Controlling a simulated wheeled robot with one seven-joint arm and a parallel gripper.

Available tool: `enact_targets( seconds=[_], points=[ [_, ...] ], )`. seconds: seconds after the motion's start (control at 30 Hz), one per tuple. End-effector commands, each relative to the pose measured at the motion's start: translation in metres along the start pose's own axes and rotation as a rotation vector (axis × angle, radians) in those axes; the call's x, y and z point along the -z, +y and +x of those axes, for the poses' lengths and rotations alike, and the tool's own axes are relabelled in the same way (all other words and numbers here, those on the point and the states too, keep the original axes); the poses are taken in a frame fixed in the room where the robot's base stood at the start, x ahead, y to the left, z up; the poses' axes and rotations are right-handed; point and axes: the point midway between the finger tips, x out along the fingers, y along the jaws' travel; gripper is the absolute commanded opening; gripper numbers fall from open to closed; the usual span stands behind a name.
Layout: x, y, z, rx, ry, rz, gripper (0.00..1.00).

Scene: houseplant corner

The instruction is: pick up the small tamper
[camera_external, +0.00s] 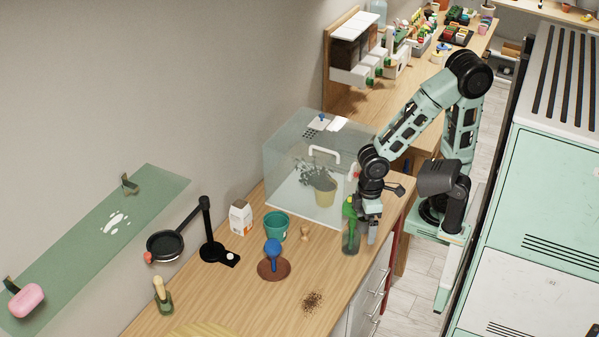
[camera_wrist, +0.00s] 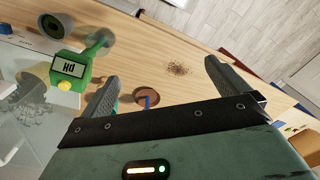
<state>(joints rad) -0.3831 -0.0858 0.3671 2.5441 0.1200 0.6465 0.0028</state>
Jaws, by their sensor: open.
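The small tamper appears to be the little pale wooden piece with a knob (camera_external: 305,233), standing on the wooden worktop just right of the teal pot (camera_external: 276,225) and in front of the clear glass case. I cannot make it out in the wrist view; my finger may hide it. My gripper (camera_external: 367,222) is open and empty, to the right of the tamper and above the worktop's right side.
A green pH meter (camera_external: 350,209) in a glass jar (camera_external: 351,240) is close beside my gripper, also in the wrist view (camera_wrist: 70,68). A glass case (camera_external: 290,160) holds a plant. A brown saucer (camera_external: 285,273) bears a blue tool. Spilled soil (camera_external: 312,301) lies in front.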

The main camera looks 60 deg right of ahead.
Motion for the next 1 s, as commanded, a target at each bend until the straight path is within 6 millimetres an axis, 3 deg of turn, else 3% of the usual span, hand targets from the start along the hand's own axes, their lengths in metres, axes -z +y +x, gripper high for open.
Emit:
enact_targets(
  seconds=[0.03,0.17,0.5,0.63,0.77,1.0],
  points=[
    [-0.005,-0.003,0.003,-0.001,0.002,-0.016,0.86],
    [-0.009,-0.005,0.002,-0.001,0.001,-0.027,0.52],
    [-0.008,-0.005,0.001,-0.001,0.0,-0.025,0.52],
    [-0.005,-0.003,0.01,-0.007,-0.031,-0.049,0.52],
    [0.001,0.007,0.037,-0.041,-0.122,-0.126,0.52],
    [0.015,0.044,0.112,-0.216,-0.355,-0.347,0.52]
  ],
)
